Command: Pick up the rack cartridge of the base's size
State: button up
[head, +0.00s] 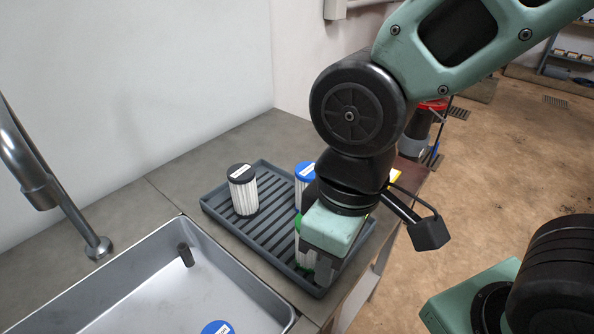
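A grey ribbed rack tray (262,236) on the counter holds white pleated cartridges. One with a black cap (242,190) stands upright at the left. One with a blue cap (304,173) stands at the back, partly hidden by my arm. A third, with green at its top (299,246), stands at the right and is mostly hidden behind my gripper. My gripper (322,272) points down over the tray's right side, at this green one. Its fingers are largely hidden, so I cannot tell whether they are open or touching it. No base is clearly identifiable.
A steel sink (150,297) lies at front left, with a dark upright plug (185,255) and a blue round cap (217,327) in it. A metal tap (60,190) arches at left. A dark cylinder with a red ring (432,105) stands beyond my arm.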

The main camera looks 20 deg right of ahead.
aim_at(240, 176)
jog(key=k+j+u, duration=0.15)
jog(key=k, duration=0.3)
jog(key=k+u, duration=0.2)
jog(key=k, duration=0.25)
jog(key=k+j+u, duration=0.15)
jog(key=k+j, duration=0.15)
jog(key=k, duration=0.15)
